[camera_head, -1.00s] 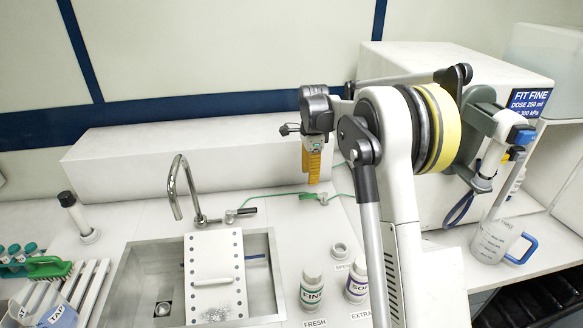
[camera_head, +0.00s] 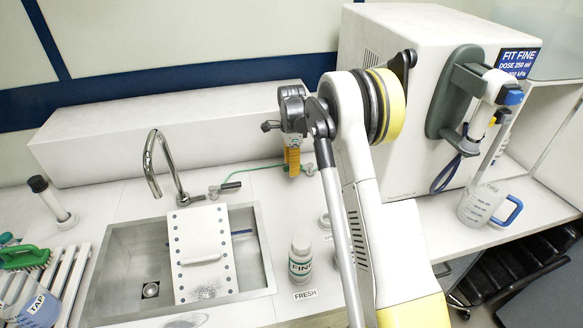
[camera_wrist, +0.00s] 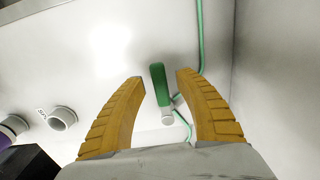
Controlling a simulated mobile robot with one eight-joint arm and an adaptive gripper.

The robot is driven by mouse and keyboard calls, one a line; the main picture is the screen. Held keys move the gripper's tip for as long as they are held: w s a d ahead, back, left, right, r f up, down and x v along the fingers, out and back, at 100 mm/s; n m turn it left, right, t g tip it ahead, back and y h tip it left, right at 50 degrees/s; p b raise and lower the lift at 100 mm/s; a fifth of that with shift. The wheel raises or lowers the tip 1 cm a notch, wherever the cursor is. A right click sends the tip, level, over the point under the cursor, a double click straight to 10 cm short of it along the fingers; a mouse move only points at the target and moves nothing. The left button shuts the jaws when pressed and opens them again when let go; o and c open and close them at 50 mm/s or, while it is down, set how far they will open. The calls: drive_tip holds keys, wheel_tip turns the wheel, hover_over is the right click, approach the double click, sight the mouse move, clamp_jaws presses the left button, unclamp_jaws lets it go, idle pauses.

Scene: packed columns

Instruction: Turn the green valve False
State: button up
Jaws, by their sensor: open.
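The green valve handle (camera_wrist: 158,84) shows in the wrist view as a short, rounded green lever on a pale fitting (camera_wrist: 167,119). A thin green tube (camera_wrist: 199,30) runs beside it. My gripper (camera_wrist: 161,77) is open, with its two ribbed orange fingers on either side of the handle. Gaps show between handle and fingers in this view; I cannot tell the depth between them. In the head view my gripper (camera_head: 292,161) points down over the counter right of the sink, at the end of the green tube (camera_head: 255,168). The valve handle itself is not clear there.
The sink (camera_head: 255,245) with a perforated lid (camera_head: 203,276) lies left of my gripper. A large white machine (camera_head: 400,120) and a measuring jug (camera_head: 480,205) are at the right.

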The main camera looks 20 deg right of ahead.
clamp_jaws()
